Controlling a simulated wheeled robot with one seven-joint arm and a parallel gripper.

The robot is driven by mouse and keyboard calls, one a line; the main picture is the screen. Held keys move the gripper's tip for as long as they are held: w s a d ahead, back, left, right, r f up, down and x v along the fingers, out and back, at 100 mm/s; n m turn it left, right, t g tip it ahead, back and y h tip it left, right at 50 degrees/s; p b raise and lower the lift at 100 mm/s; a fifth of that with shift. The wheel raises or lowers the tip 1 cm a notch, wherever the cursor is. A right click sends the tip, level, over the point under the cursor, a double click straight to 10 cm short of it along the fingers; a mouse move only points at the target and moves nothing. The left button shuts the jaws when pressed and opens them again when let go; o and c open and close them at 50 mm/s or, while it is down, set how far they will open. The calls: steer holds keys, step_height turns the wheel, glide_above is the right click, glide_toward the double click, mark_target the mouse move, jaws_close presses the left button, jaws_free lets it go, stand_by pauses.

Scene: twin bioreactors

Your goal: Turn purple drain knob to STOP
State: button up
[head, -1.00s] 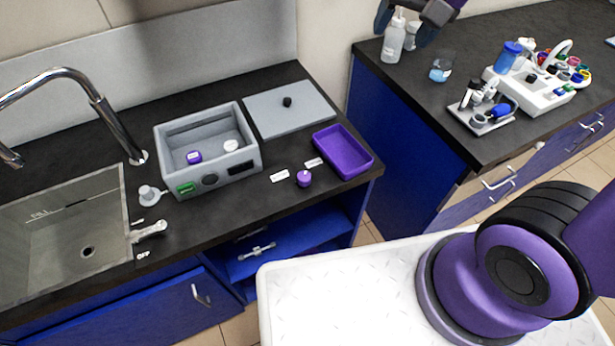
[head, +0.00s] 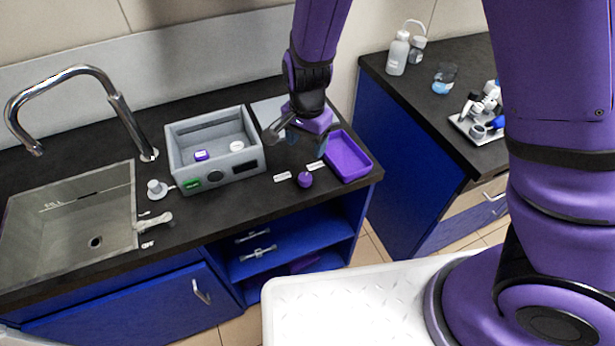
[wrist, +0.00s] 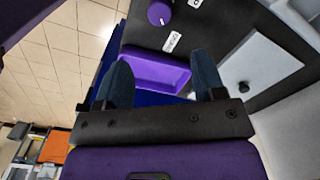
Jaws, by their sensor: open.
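The purple drain knob (head: 305,179) is small and round and stands on the dark counter near its front edge, beside two white labels (head: 283,176) whose text is too small to read. In the wrist view the knob (wrist: 159,13) is at the top edge, partly cut off, beyond the fingers. My gripper (head: 297,143) is open and empty above the counter, behind the knob and apart from it. In the wrist view its two blue-grey fingers (wrist: 160,84) stand wide apart over the purple tray.
A purple tray (head: 367,168) lies just right of the knob. A grey box (head: 235,170) with a purple and a white piece inside stands to the left. A grey lid (wrist: 262,70) lies behind. A sink (head: 70,240) with a tall tap is further left. The counter around the knob is clear.

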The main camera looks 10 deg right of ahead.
mark_target(305, 176)
step_height(305, 176, down, 12)
steer(key=shift+a+r, duration=0.1)
steer(key=shift+r, duration=0.1)
stand_by(0.4)
steer(key=c, duration=0.9)
